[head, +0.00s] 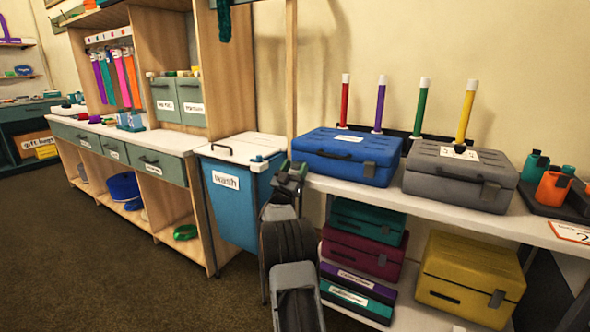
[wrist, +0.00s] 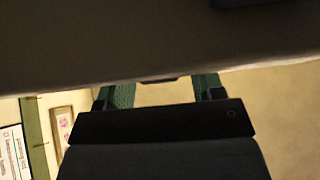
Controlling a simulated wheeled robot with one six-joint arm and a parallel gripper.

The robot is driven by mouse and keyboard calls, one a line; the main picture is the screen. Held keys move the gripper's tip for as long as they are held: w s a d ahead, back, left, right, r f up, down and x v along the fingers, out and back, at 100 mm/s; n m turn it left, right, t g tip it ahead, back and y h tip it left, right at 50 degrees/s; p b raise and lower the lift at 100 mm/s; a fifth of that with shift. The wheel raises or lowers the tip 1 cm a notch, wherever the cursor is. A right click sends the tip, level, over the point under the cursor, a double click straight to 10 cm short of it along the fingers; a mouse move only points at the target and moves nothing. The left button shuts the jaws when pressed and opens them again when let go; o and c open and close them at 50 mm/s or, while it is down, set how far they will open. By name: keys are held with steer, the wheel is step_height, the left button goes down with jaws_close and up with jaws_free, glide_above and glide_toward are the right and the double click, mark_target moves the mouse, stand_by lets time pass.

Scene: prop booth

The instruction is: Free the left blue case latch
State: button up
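The blue case (head: 343,157) sits closed on the white shelf top in the head view. I cannot make out the left latch; my arm stands close by that left end. My gripper (head: 291,171) is raised just left of the blue case, apart from it as far as I can tell. In the wrist view its two green fingers (wrist: 163,92) are spread with nothing held between them.
A grey case (head: 460,178) stands right of the blue one. Colored tubes (head: 421,108) stand behind. A blue "wash" bin (head: 230,200) is close on the left. Several cases, including a yellow one (head: 470,275), fill the lower shelf. The floor at left is open.

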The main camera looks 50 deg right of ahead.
steer(key=p+v, duration=0.1)
steer(key=v, duration=1.2)
steer(key=shift+a+f+p, duration=0.25)
steer(key=shift+a+p, duration=0.05)
steer(key=shift+p, duration=0.05)
